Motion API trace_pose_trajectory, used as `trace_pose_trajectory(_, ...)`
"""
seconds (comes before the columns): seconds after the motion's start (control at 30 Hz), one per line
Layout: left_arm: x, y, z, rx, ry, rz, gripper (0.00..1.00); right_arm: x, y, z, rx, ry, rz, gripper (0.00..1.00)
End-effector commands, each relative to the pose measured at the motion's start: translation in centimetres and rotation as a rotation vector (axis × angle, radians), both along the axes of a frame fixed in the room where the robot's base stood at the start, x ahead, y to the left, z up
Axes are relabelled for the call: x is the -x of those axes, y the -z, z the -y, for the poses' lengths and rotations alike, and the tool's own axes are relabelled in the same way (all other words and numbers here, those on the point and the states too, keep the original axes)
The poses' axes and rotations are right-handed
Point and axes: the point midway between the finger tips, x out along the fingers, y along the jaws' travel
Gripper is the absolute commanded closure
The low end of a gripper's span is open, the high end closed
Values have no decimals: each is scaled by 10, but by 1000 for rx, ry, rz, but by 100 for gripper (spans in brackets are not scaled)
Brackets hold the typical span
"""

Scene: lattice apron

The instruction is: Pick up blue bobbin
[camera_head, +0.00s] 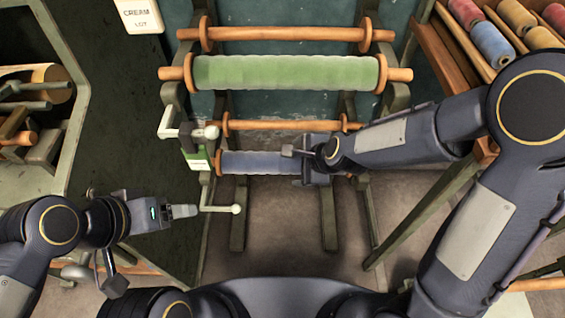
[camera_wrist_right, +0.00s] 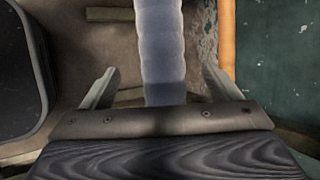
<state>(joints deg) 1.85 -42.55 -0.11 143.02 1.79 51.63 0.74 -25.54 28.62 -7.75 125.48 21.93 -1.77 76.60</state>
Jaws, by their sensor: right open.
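The blue bobbin (camera_head: 255,163) lies level on the lowest bar of the rack in the head view, and its right part is hidden behind my right gripper (camera_head: 296,153). In the right wrist view the blue bobbin (camera_wrist_right: 162,50) runs between the two spread fingers of my right gripper (camera_wrist_right: 160,88), with a gap on each side. The right gripper is open and not closed on it. My left gripper (camera_head: 184,211) is at the lower left, apart from the bobbin; its finger gap is too small to make out.
A green roll (camera_head: 285,72) lies on a higher bar, with a bare wooden bar (camera_head: 285,34) above. A white crank handle (camera_head: 222,208) stands at the rack's left side. A wooden shelf of coloured spools (camera_head: 491,45) is at the upper right. Open floor shows below the bobbin.

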Motion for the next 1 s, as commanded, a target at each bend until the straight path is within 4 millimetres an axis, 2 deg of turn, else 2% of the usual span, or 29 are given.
trace_pose_trajectory(0.4, 0, 20, 0, 0, 0, 0, 33, -28, 45, -23, 1, -3, -2, 17)
trace_pose_trajectory(0.73, 0, 21, 0, 0, 0, 0, 33, -31, 48, -25, 0, -2, 0, 17)
trace_pose_trajectory(1.0, 0, 21, 0, 0, 0, 0, 33, -31, 48, -25, 0, -3, -1, 52)
